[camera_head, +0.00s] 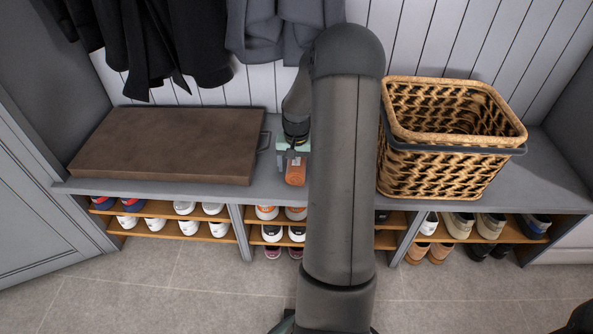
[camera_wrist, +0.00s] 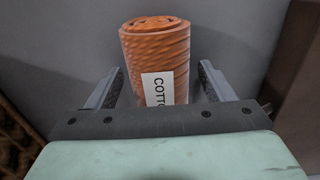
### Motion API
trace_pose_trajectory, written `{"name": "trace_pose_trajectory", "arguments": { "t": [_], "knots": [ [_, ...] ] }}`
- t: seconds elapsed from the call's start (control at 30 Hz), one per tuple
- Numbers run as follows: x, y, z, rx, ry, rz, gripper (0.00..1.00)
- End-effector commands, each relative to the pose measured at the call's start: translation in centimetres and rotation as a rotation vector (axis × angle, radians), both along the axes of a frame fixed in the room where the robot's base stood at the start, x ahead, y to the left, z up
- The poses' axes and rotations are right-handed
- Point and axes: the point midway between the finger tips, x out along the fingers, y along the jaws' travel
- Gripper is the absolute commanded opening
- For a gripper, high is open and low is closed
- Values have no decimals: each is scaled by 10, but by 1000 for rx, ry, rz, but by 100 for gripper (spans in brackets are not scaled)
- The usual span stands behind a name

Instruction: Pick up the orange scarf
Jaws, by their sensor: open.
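The orange scarf (camera_head: 295,173) is a rolled, ribbed orange bundle on the grey bench top, left of my arm in the head view. In the wrist view the scarf (camera_wrist: 155,50) shows its round end and a white label reading "COTTO", the rest cut off by my gripper body. My gripper (camera_wrist: 158,85) is open, with one finger on each side of the scarf's nearer part and a small gap at each side. In the head view my gripper (camera_head: 292,156) is at the scarf, and my arm hides part of the area.
A woven basket (camera_head: 440,170) stands at right, beyond my arm. Dark coats (camera_head: 180,40) hang above. Shoes (camera_head: 190,228) fill the shelves below.

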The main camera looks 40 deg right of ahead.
Motion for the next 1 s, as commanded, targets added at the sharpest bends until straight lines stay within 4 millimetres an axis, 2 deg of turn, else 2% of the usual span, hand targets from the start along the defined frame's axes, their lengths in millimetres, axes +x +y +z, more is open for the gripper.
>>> {"name": "trace_pose_trajectory", "arguments": {
  "t": [0.23, 0.4, 0.43, 0.77, 0.87, 1.0],
  "knots": [
    [0, 0, -3, -1, -1, 0, 76],
    [0, 0, -3, -1, -1, 0, 28],
    [0, 0, -3, -1, -1, 0, 25],
    [0, 0, 0, -1, -1, 0, 25],
    [0, 0, 7, -1, -1, 0, 25],
    [1, 0, 27, -3, -3, 0, 25]
  ]
}}
